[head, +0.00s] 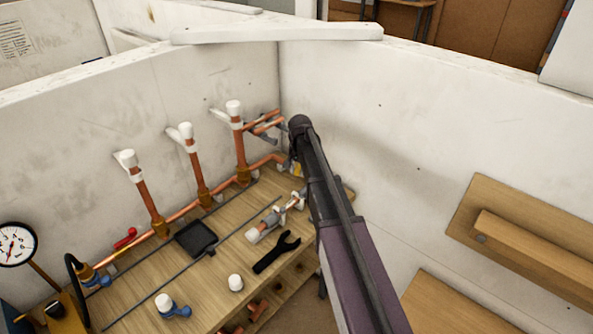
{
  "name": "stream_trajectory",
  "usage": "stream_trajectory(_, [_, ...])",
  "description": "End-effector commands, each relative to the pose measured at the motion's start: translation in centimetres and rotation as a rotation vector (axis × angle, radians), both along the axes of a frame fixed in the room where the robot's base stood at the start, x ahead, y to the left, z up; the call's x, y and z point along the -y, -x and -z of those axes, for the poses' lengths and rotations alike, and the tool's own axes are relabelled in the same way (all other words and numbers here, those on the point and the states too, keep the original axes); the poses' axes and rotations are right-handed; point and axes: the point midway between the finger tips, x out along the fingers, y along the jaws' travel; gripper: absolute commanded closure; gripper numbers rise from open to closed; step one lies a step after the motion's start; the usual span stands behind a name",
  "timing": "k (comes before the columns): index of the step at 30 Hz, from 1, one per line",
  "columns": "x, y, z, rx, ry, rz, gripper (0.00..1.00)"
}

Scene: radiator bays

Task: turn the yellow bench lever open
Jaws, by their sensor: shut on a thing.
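A small patch of yellow (297,170) shows at the back right end of the bench, right against the left edge of my arm. It looks like part of the yellow bench lever, but most of it is hidden. My dark arm reaches in from the lower right and ends above that corner. My gripper and its fingertips are hidden behind the arm, so its contact with the lever and the lever's angle cannot be seen.
The wooden bench (190,270) carries copper risers with white caps (185,131), a black pad (195,238), a black wrench (277,252), a blue-handled valve (172,306) and a pressure gauge (16,243). White walls meet behind the corner. A wooden ledge (530,240) juts from the right wall.

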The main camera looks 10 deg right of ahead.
Motion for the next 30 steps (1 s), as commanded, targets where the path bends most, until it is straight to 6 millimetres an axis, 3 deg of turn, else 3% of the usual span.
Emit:
stream_trajectory(8, [1.0, 0.3, 0.0, -0.001, 0.000, -0.172, 1.00])
stream_trajectory(30, [4.6, -0.1, 0.0, -0.002, 0.000, -0.846, 1.00])
